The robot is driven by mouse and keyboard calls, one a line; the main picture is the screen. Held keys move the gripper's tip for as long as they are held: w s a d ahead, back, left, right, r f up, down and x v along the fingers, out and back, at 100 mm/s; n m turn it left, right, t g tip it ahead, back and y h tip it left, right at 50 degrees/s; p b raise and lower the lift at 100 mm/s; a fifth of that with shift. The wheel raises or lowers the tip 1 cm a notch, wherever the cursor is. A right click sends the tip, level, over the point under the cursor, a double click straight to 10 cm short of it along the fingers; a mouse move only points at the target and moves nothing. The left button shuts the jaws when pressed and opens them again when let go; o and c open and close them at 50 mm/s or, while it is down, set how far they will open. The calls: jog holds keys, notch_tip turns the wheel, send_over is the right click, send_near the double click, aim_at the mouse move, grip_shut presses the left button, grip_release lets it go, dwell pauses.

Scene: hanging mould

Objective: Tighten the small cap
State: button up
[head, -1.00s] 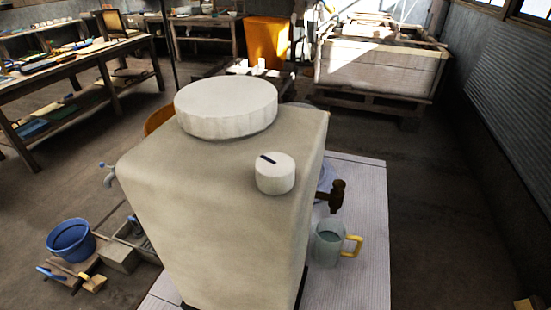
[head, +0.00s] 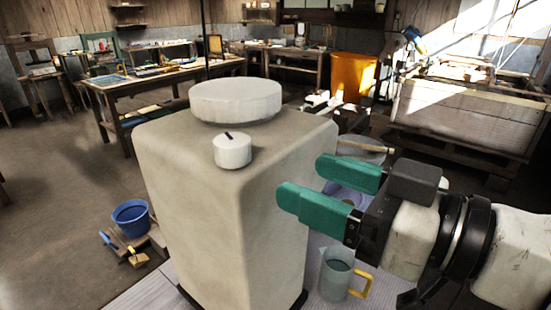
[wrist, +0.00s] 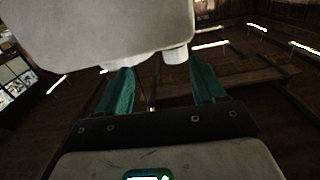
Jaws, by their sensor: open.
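The small cap (head: 233,150) is a short white cylinder with a dark mark on its top. It sits on the near top corner of a large beige tank (head: 215,215), in front of the wide white lid (head: 236,100). My gripper (head: 303,181) has two teal fingers, apart and empty, to the right of the cap and lower than it in the head view. In the wrist view the tank (wrist: 100,30) appears upside down, with the small cap (wrist: 176,54) near the right finger. The gap between my gripper's fingers (wrist: 161,70) holds nothing.
A clear mug with a yellow handle (head: 338,275) stands beside the tank, below my gripper. Workbenches, an orange bin (head: 354,80) and a large wooden crate (head: 455,120) stand behind.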

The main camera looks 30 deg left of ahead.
aim_at(246, 149)
jog(key=shift+n+g, duration=0.6)
jog(key=a, duration=0.3)
jog(key=s+a+r+p, duration=0.1)
jog(key=a, duration=0.3)
jog(key=a+r, duration=0.1)
jog(key=a, duration=0.3)
jog(key=shift+s+r, duration=0.1)
jog(key=shift+s, duration=0.05)
jog(key=c, duration=0.9)
jog(key=shift+c, duration=0.3)
